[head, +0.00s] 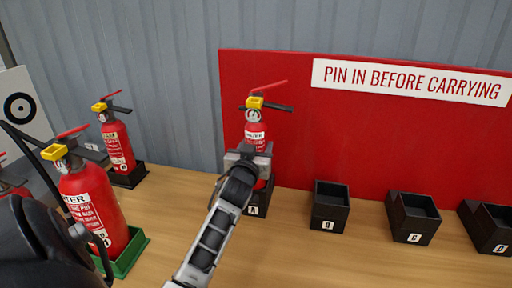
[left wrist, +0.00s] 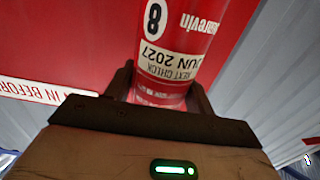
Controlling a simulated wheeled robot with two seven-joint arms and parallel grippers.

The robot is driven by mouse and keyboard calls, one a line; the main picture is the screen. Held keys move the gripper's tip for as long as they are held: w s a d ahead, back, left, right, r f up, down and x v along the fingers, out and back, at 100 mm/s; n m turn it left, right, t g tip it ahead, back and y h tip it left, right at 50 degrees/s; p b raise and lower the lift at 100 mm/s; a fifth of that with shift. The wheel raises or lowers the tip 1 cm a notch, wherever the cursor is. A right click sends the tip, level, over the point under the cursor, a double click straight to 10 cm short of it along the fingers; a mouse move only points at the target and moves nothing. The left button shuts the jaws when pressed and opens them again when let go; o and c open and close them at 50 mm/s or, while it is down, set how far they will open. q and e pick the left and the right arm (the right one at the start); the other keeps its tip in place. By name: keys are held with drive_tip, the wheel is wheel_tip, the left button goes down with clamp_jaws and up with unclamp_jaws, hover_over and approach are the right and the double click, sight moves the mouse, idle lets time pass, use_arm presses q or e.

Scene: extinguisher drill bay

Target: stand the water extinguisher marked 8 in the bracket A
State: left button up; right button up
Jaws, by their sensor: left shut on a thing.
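The red extinguisher (head: 256,131) has a yellow piece and black and red levers on top. In the left wrist view it (left wrist: 178,50) shows the number 8 and a "JUN 2027" check label. My left gripper (head: 248,158) is shut around its body, with a finger on each side in the wrist view. It looks upright at the black bracket A (head: 254,211), against the red panel. My gripper and arm hide part of its lower body, so I cannot tell whether its base rests in the bracket. My right gripper is not in view.
Empty black brackets B (head: 327,225), C (head: 413,238) and D (head: 500,246) stand to the right. At left, a large extinguisher (head: 92,205) stands in a green tray (head: 135,244); another (head: 118,145) stands in a black holder behind. Bare wooden table (head: 330,262) lies in front.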

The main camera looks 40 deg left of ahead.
use_arm(q)
drive_tip(key=shift+f+b, duration=0.15)
drive_tip(key=shift+b, duration=0.2)
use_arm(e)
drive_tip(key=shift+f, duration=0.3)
use_arm(q)
drive_tip(key=shift+f+b, duration=0.95)
drive_tip(key=shift+f, duration=0.4)
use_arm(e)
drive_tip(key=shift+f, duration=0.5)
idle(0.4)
use_arm(q)
drive_tip(key=o, duration=1.6)
drive_tip(key=shift+c, duration=0.2)
drive_tip(key=shift+f, duration=0.45)
drive_tip(key=shift+r, duration=0.1)
drive_tip(key=v, duration=0.7)
drive_tip(key=shift+s+r, duration=0.25)
drive_tip(key=shift+r, duration=0.05)
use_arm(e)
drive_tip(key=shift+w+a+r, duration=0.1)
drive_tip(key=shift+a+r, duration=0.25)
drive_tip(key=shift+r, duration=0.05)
use_arm(q)
drive_tip(key=shift+d, duration=0.15)
